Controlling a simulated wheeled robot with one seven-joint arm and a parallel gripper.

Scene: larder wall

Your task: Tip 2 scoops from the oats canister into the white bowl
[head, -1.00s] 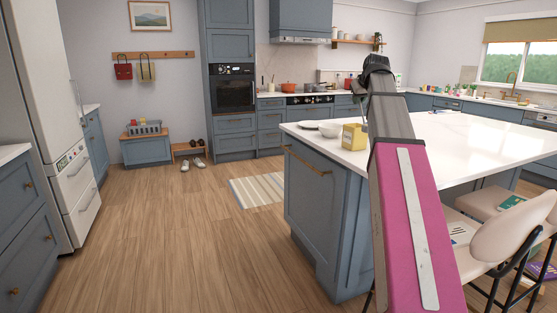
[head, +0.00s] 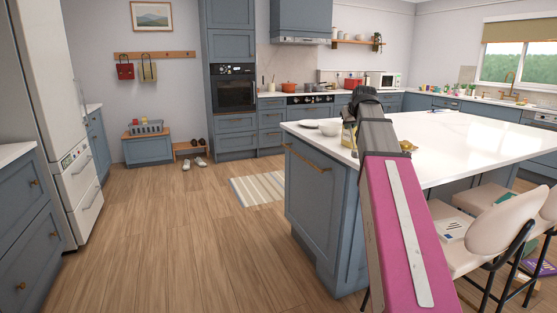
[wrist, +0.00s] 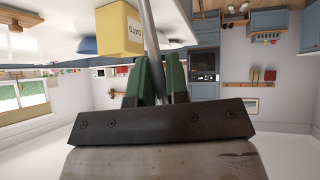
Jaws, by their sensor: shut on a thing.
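In the wrist view my gripper (wrist: 163,85) is shut on a thin grey rod (wrist: 149,35), which looks like a scoop handle; its far end is out of that view. The yellow oats canister (wrist: 120,30), with its label showing, stands close beside the rod. In the head view the canister (head: 349,136) is mostly hidden behind my arm at the near left part of the island. The white bowl (head: 330,129) sits on the island just left of the canister. A small tan thing (head: 408,146) shows right of my arm; I cannot tell what it is.
A white plate (head: 309,124) lies left of the bowl on the white island top (head: 465,140). Pale stools (head: 500,225) stand at the island's right side. A blue rounded thing (wrist: 88,46) shows beside the canister.

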